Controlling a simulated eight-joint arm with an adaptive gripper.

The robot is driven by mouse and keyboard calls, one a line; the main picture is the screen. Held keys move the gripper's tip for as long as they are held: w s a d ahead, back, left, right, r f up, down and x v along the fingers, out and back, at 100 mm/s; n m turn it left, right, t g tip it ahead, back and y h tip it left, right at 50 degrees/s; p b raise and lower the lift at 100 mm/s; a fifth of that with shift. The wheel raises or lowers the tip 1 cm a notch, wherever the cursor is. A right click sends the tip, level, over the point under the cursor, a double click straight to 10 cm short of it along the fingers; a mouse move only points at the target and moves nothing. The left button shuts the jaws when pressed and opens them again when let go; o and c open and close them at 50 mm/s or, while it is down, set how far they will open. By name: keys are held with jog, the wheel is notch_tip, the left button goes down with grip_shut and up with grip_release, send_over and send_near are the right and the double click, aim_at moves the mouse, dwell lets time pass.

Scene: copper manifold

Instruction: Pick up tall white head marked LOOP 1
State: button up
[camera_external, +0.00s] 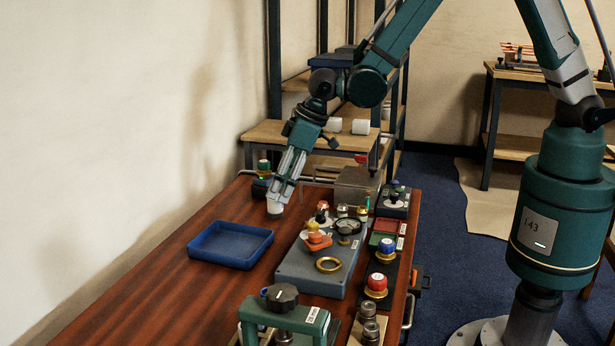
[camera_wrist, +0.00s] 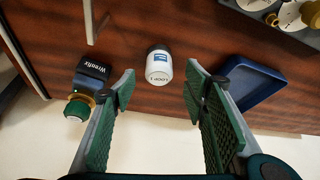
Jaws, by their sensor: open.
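The tall white head marked LOOP 1 (camera_wrist: 159,67) stands on the wooden table, with its label and a blue patch facing the wrist camera. In the external view the white head (camera_external: 275,208) shows at the tip of my gripper (camera_external: 280,195), partly hidden by the fingers. In the wrist view my gripper (camera_wrist: 161,85) is open, with one green-padded finger on each side of the head. Clear gaps show between the head and both pads, and it lies near the level of the fingertips.
A blue tray (camera_external: 231,245) lies left of a grey manifold block (camera_external: 318,265) carrying several fittings. In the wrist view a black device with a green-and-white knob (camera_wrist: 77,108) stands close to the left finger, and the blue tray (camera_wrist: 254,84) lies beyond the right finger.

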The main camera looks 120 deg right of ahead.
aim_at(275, 201)
dwell(0.3)
jog(key=shift+b+x, duration=0.8)
jog(key=shift+x, duration=1.8)
jog(key=shift+s, duration=0.1)
jog(key=c, duration=1)
